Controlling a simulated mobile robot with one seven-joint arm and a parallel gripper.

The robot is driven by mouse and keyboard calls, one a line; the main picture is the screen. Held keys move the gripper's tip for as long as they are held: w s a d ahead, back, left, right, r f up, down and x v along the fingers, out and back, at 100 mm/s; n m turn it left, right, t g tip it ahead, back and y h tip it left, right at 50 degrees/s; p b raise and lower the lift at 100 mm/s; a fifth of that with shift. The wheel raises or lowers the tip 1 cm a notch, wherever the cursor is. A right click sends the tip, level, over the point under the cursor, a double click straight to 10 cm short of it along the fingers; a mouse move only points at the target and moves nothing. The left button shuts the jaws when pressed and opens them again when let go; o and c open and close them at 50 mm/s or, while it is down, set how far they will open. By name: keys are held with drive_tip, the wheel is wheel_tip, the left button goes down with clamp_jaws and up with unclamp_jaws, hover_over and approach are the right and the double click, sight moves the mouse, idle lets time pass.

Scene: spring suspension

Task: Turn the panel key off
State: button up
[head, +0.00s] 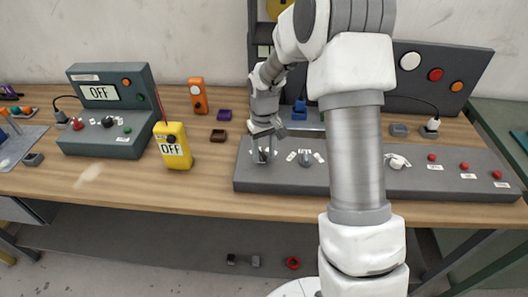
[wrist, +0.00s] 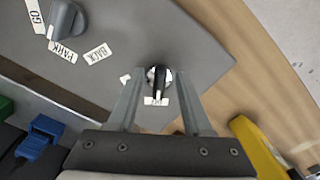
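The panel key (wrist: 158,78) is a small dark key in a round silver lock at the left end of the long grey panel (head: 215,0). A white label lies beside the lock; its text is too blurred to read. My gripper (wrist: 160,88) is open, with one finger on each side of the key and visible gaps between. In the head view my gripper (head: 262,152) points down at the panel's left end and partly hides the key. Whether the fingertips touch the panel I cannot tell.
A grey knob (head: 305,158) with labels stands right of the key, also in the wrist view (wrist: 65,18). A yellow "OFF" handset (head: 172,146) and a green-grey "OFF" box (head: 100,110) stand left. Red buttons (head: 464,167) sit on the panel's right. My arm hides the panel's middle.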

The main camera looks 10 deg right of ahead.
sight(264, 155)
wheel_tip(264, 155, up, 17)
drive_tip(key=shift+r+p, duration=0.2)
drive_tip(key=shift+p, duration=0.2)
idle(0.4)
drive_tip(key=s+r+m+t, duration=0.1)
drive_tip(key=s+r+t, duration=0.1)
drive_tip(key=s+r, duration=0.35)
drive_tip(key=s+r+t, duration=0.1)
drive_tip(key=s+r, duration=0.2)
drive_tip(key=s, duration=0.5)
drive_tip(key=s+f+m+t, duration=0.1)
drive_tip(key=s+t, duration=0.1)
drive_tip(key=s, duration=1)
drive_tip(key=shift+s+a+f+m+t, duration=0.2)
drive_tip(key=shift+s+m+t, duration=0.05)
drive_tip(key=shift+m+t, duration=0.05)
